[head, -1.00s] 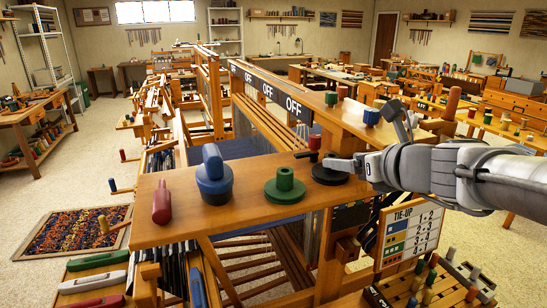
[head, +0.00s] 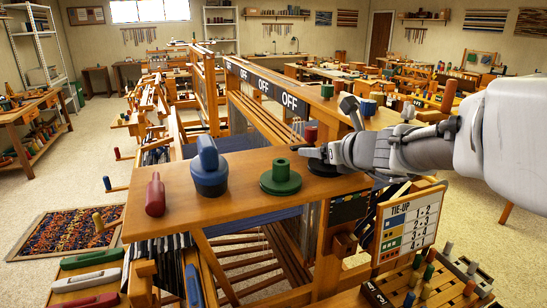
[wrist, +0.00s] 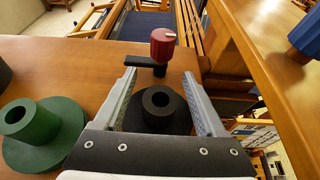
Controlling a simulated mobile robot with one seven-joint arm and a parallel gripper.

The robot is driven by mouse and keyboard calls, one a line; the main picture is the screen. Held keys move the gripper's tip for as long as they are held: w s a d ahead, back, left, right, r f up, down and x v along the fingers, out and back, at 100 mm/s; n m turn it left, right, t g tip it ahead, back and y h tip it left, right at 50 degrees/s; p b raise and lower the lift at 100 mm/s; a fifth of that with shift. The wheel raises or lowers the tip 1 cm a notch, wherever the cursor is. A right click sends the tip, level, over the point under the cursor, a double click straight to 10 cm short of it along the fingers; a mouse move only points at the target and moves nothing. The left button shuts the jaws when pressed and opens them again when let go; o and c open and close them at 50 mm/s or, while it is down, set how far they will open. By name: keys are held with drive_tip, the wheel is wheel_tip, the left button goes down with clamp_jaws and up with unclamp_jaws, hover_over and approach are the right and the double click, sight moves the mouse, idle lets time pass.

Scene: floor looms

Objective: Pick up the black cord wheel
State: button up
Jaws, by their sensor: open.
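The black cord wheel (wrist: 158,104), a flat disc with a hollow hub, sits on the wooden beam of the loom. In the wrist view it lies between the two open fingers of my gripper (wrist: 159,82), with nothing held. The fingers stand on either side of the hub; I cannot tell whether they touch the disc. In the head view my gripper (head: 312,153) is over the wheel and hides most of it; only a dark part of its rim (head: 322,170) shows.
A red knob (wrist: 163,45) with a black arm is just beyond the wheel. A tie-up board (head: 409,226) is below right.

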clamp_jaws()
idle(0.4)
